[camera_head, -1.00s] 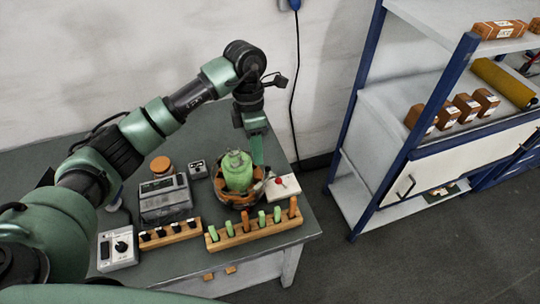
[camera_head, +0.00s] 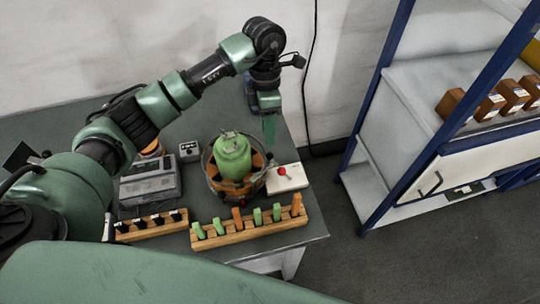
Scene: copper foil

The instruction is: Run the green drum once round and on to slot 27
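The green drum (camera_head: 233,156) stands upright in a round holder (camera_head: 214,178) with orange-brown blocks around it, on the dark table (camera_head: 60,135). My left gripper (camera_head: 269,128) points down beside the drum, to its right and behind, with a visible gap between them. Its green fingers overlap from this angle, so I cannot tell whether they are open or shut. Slot 27 cannot be made out; any numbers on the holder are too small to read. My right gripper is not in view.
A white box with a red knob (camera_head: 282,173) sits right of the holder. A wooden rack (camera_head: 250,232) of green and orange pegs lies in front. A grey device (camera_head: 150,183) and a smaller rack stand left. A blue-framed shelf (camera_head: 384,100) stands at right.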

